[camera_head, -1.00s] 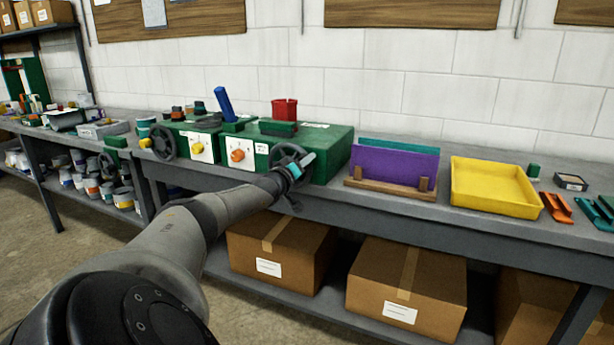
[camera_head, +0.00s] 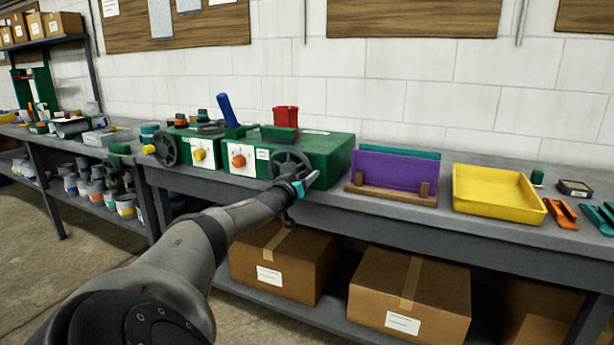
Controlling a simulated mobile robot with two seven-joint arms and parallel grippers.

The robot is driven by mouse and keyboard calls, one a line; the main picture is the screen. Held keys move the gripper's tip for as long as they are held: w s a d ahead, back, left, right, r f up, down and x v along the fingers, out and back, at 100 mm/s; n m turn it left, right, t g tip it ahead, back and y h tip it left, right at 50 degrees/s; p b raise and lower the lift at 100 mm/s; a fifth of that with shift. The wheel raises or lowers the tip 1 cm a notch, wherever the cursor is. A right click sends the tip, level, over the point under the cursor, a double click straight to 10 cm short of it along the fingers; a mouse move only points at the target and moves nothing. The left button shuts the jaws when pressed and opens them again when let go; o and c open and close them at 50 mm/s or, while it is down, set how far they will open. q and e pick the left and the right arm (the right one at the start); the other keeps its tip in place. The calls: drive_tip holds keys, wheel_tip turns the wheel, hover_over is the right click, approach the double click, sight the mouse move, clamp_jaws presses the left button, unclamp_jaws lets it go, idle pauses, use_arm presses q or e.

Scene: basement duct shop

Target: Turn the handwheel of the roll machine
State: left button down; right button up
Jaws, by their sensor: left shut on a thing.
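A green roll machine (camera_head: 325,155) stands on the grey bench, with a dark grey handwheel (camera_head: 288,160) on its front face. My left gripper (camera_head: 299,188) is at the lower right of this wheel and is shut on its rim or handle; the exact contact is small and partly hidden by the gripper. An orange knob (camera_head: 239,161) on a white plate is left of the wheel. A second green machine (camera_head: 180,140) with its own dark handwheel (camera_head: 165,147) and a yellow knob stands to the left. My right gripper is not in view.
Right of the machine are a purple panel in a wooden stand (camera_head: 395,172), a yellow tray (camera_head: 500,190) and orange brackets (camera_head: 561,215). Cardboard boxes (camera_head: 410,290) fill the lower shelf. Jars and small parts crowd the left bench. A white block wall is behind.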

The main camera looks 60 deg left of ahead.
use_arm(q)
drive_tip(key=shift+f+m, duration=0.3)
drive_tip(key=shift+m, duration=0.2)
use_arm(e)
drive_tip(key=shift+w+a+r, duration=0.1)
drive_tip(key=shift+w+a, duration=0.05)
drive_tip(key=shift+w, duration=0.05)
use_arm(q)
drive_tip(key=shift+f, duration=0.15)
drive_tip(key=c, duration=0.7)
unclamp_jaws()
drive_tip(key=shift+c, duration=0.2)
